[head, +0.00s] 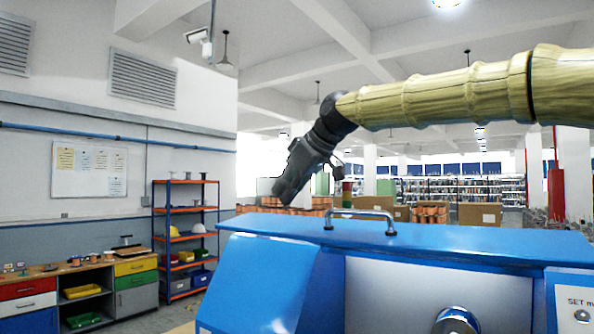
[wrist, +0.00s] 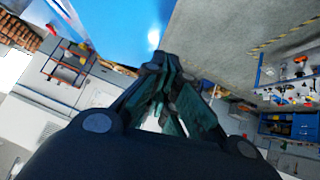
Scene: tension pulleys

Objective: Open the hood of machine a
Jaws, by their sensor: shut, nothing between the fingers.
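A blue machine (head: 270,270) fills the lower right of the head view. Its blue top (head: 440,242) lies flat and looks shut, and a chrome bar handle (head: 360,214) stands on it. I cannot tell from any label whether this is machine a. My gripper (head: 283,198) is shut and empty, pointing down and left above the far left part of the top, left of the handle and apart from it. In the wrist view my gripper (wrist: 163,62) has its fingers together, with a blue surface (wrist: 145,25) beyond them.
A round chrome part (head: 457,321) and a white panel with lettering (head: 575,305) are on the machine's front. An orange shelf rack (head: 186,235) and a drawer bench (head: 75,290) stand along the left wall. Cardboard boxes (head: 480,213) are behind the machine.

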